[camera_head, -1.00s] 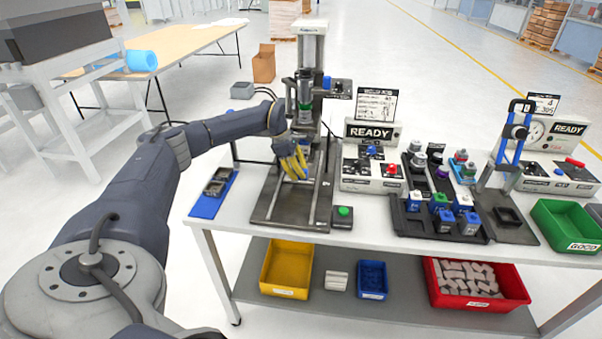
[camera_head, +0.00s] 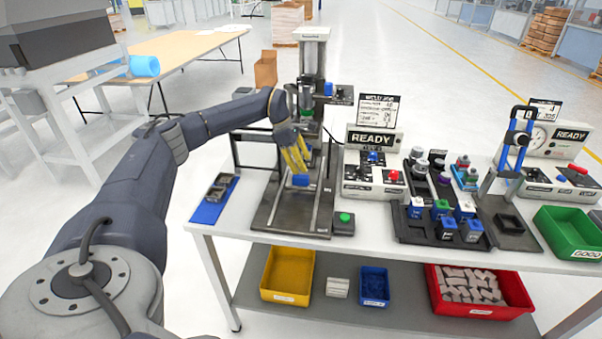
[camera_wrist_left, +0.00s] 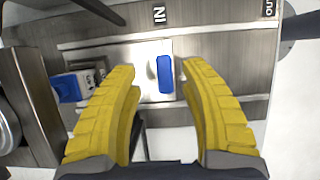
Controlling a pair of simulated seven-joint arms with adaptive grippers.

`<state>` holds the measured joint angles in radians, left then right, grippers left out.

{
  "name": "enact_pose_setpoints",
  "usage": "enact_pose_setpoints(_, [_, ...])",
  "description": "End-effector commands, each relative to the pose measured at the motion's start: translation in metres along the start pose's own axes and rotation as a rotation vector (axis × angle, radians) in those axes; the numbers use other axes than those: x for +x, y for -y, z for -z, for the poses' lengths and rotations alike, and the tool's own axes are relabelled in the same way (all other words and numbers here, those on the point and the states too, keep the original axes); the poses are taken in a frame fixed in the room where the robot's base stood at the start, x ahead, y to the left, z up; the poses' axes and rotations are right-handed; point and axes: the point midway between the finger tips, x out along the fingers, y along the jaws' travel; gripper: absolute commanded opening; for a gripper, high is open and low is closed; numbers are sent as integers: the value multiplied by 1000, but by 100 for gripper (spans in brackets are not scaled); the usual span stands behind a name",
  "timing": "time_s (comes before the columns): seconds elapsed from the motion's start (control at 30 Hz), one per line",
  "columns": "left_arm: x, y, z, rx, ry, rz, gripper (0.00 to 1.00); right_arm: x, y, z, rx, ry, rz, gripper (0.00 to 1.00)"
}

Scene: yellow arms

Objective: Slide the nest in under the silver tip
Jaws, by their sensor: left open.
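My left gripper (camera_head: 298,170) is open, pointing down over the slide base of the press (camera_head: 313,65). It also shows in the left wrist view (camera_wrist_left: 160,66), with its yellow fingers on either side of a blue upright handle (camera_wrist_left: 165,74). The handle stands on a bright metal nest plate (camera_wrist_left: 118,58), closer to the right-hand finger; contact cannot be told. A blue-and-white block (camera_wrist_left: 76,86) sits left of the fingers, partly hidden. In the head view the blue handle (camera_head: 301,180) shows below the fingertips. The silver tip cannot be made out clearly. My right gripper is not in view.
A button box (camera_head: 343,222) stands at the front right of the slide base. A READY console (camera_head: 372,175) stands right of it, then a black rack (camera_head: 440,225) of blocks. A blue mat (camera_head: 212,205) with a grey part lies at the left table edge.

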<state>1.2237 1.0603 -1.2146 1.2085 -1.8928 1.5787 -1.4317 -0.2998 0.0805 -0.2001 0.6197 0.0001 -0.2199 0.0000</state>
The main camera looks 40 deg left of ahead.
Motion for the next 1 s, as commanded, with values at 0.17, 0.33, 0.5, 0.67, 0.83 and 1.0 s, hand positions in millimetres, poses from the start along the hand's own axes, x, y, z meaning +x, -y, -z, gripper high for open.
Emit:
enact_pose_setpoints(0.17, [-22, 0, -9, 1, 1, -2, 44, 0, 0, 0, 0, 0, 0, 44])
enact_pose_setpoints(0.33, [-33, 0, -13, 0, 0, -1, 44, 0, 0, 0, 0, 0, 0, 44])
enact_pose_setpoints(0.5, [-36, 0, -15, 0, 0, -1, 44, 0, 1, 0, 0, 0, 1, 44])
enact_pose_setpoints(0.67, [-36, 0, -15, 0, 0, -1, 44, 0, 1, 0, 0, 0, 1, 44])
enact_pose_setpoints(0.83, [-35, 2, -15, -12, 12, 7, 44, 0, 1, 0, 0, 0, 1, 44])
enact_pose_setpoints(1.0, [-30, 16, -23, -129, 135, 75, 44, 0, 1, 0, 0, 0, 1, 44])
